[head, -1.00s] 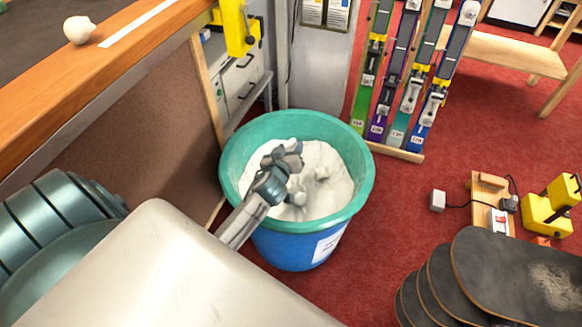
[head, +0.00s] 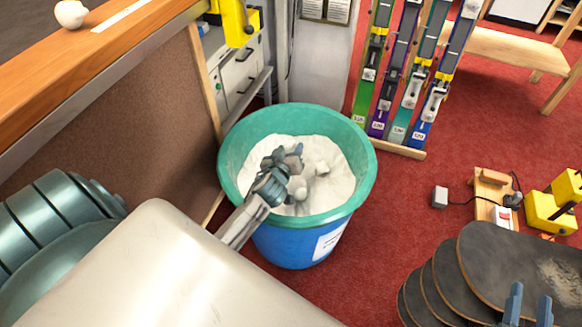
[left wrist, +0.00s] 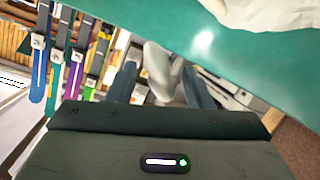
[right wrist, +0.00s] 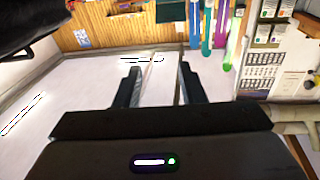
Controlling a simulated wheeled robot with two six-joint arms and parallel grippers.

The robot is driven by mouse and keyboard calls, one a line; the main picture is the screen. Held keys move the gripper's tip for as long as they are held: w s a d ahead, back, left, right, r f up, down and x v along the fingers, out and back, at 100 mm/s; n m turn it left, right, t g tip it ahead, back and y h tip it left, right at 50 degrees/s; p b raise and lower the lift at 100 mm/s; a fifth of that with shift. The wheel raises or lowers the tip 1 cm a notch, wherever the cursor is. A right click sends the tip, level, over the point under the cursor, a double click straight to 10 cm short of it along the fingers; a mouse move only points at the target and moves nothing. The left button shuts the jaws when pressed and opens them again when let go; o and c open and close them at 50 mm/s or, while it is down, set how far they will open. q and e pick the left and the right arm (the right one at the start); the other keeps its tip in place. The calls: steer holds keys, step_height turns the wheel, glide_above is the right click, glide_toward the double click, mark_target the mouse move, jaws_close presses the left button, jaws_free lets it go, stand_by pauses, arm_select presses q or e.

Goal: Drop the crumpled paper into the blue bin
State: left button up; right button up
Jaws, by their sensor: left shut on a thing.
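The blue bin (head: 297,245) has a teal rim and a white liner, and it stands on the red floor. My left gripper (head: 290,157) is over the bin's opening in the head view. In the left wrist view its two fingers (left wrist: 160,85) are shut on a white crumpled paper (left wrist: 158,68), with the teal rim across the top. In the head view small white lumps show beside the gripper; I cannot tell which is the held paper. My right gripper (head: 527,305) is at the lower right, open and empty between its fingers in the right wrist view (right wrist: 160,85).
A rack of skis (head: 400,80) stands behind the bin. Stacked dark boards (head: 480,265) lie at the lower right.

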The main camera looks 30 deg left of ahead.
arm_select(q)
steer(key=shift+f+b, duration=0.3)
steer(key=shift+f, duration=0.3)
arm_select(e)
steer(key=shift+w+d+r+t, duration=0.1)
steer(key=shift+r+t, duration=0.75)
steer(key=shift+r, duration=0.55)
steer(key=shift+w+d+r+t, duration=0.1)
steer(key=shift+r+t, duration=0.75)
steer(key=shift+r, duration=0.5)
arm_select(q)
steer(key=o, duration=1)
